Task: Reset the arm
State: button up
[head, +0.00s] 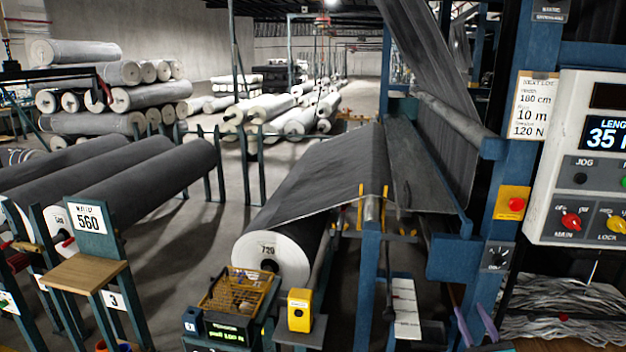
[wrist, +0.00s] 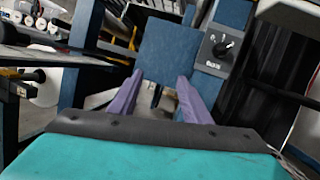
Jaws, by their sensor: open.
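My gripper (head: 475,318) shows at the bottom right of the head view as two purple fingers spread apart. In the wrist view my gripper (wrist: 158,88) is open, with nothing between its fingers. Behind the fingertips is a blue steel plate of the machine frame (wrist: 166,48). A black rotary knob (wrist: 221,48) sits on the frame to the right of the fingers, apart from them. The same knob box (head: 498,256) shows above and right of the gripper in the head view. Most of my arm is out of view.
A control panel (head: 590,160) with JOG, MAIN and LOCK controls stands at right. A red button on a yellow box (head: 512,203) is left of it. Shredded strips (head: 565,310) lie at bottom right. Open floor (head: 170,275) lies left.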

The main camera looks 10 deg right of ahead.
jog(key=w+a+f+n+g+y, duration=0.2)
jog(key=a+f+n+y, duration=0.25)
jog(key=a, duration=0.45)
jog(key=w+a+f+n+g+y, duration=0.2)
jog(key=w+a+f+n+y, duration=0.15)
jog(key=a+f, duration=0.4)
jog(key=s+a+f+n+g+y, duration=0.2)
jog(key=s+a+f+n+g, duration=0.25)
jog(key=a, duration=0.55)
jog(key=s+a+f+n+g+y, duration=0.1)
jog(key=a+f+n+g+y, duration=0.3)
jog(key=a+f, duration=0.45)
jog(key=s+a+f+n+g+h, duration=0.3)
jog(key=s+a+f+n+g, duration=0.75)
jog(key=s, duration=0.45)
jog(key=s+d+f+n+g+h, duration=0.1)
jog(key=s+f+n+h, duration=0.2)
jog(key=s, duration=0.4)
jog(key=s+d+f+n+g+h, duration=0.2)
jog(key=s+n+h, duration=0.2)
jog(key=s+n, duration=0.2)
jog(key=shift+s+f+h, duration=0.4)
jog(key=shift+s, duration=0.05)
